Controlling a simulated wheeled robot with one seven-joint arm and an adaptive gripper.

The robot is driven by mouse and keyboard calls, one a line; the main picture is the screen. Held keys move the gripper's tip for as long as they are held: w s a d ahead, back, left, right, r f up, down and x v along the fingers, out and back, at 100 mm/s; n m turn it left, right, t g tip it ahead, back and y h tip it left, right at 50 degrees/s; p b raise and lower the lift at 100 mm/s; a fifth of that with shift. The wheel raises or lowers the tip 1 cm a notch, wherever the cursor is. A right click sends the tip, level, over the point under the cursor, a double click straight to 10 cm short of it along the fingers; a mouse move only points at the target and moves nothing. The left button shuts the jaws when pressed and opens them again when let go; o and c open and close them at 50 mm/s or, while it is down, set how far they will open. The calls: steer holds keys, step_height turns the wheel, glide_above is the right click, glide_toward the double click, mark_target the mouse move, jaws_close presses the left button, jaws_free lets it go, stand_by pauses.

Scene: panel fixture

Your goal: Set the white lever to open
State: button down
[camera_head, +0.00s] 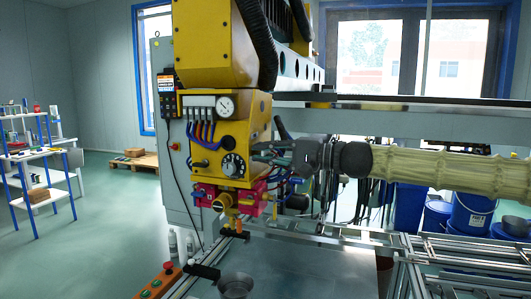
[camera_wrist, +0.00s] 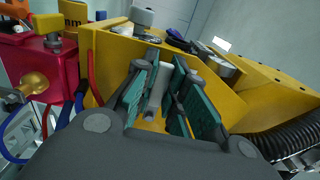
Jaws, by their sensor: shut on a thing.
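The white lever (camera_wrist: 159,86) shows in the wrist view as a pale rod between the green-padded fingers of my gripper (camera_wrist: 166,68), in front of the yellow panel housing (camera_wrist: 108,62). My gripper is shut on it. In the head view, my gripper (camera_head: 268,153) reaches in from the right against the right side of the yellow panel housing (camera_head: 257,125). The lever is hidden there behind the gripper and the housing. I cannot tell which setting the lever stands at.
The housing carries a gauge (camera_head: 225,105), a black dial (camera_head: 233,166) and blue hoses (camera_head: 205,133). A red valve block (camera_head: 252,199) sits just below my gripper, and a black corrugated hose (camera_wrist: 285,138) runs at right in the wrist view. A metal bowl (camera_head: 235,286) stands below.

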steer(key=shift+r, duration=0.1)
steer(key=c, duration=1.4)
jaws_free()
steer(key=shift+c, duration=0.2)
steer(key=shift+d, duration=0.1)
steer(key=v, duration=1.2)
